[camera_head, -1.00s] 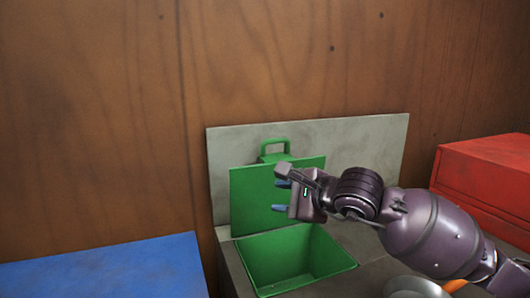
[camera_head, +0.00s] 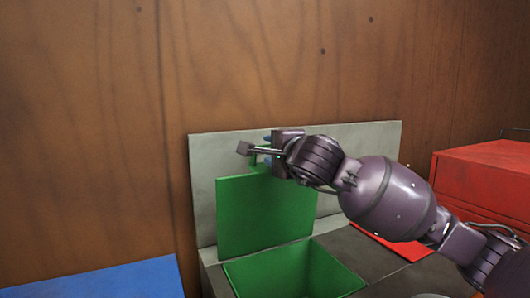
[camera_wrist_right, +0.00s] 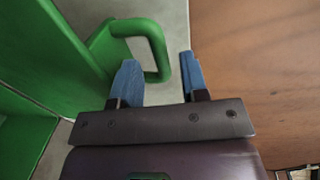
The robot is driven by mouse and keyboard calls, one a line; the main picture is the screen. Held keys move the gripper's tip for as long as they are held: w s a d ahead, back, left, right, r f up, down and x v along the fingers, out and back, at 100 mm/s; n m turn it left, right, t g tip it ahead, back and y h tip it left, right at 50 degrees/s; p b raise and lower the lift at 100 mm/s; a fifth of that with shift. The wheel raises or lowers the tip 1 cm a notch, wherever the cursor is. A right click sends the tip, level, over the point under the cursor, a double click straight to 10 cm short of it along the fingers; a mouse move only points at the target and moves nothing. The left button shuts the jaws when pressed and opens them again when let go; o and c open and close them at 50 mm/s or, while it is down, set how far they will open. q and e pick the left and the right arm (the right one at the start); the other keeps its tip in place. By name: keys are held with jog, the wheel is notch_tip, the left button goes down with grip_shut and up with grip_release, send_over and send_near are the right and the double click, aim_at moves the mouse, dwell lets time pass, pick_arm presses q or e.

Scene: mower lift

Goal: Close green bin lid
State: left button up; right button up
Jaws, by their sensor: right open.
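The green bin lid (camera_head: 262,218) stands upright, open, at the back of the green bin (camera_head: 295,272), in front of a grey back panel. The bin's opening is uncovered. In the head view my right gripper (camera_head: 262,150) is at the lid's top edge and mostly hides the green handle. In the right wrist view the green handle (camera_wrist_right: 155,40) loops out from the lid (camera_wrist_right: 50,50). There my right gripper (camera_wrist_right: 160,75) is open, its two blue fingers pointing toward the handle, with the handle's outer bar showing between them. Contact cannot be told. My left gripper is not in view.
A grey panel (camera_head: 205,190) stands behind the lid against a brown wooden wall (camera_head: 90,120). A red box (camera_head: 485,185) stands at the right. A blue surface (camera_head: 120,280) lies at the lower left. My right arm spans the space right of the bin.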

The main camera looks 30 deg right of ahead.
jog(key=shift+w+d+f, duration=0.1)
jog(key=shift+w+f, duration=0.05)
jog(key=shift+w, duration=1.6)
jog(key=shift+c, duration=0.2)
grip_shut()
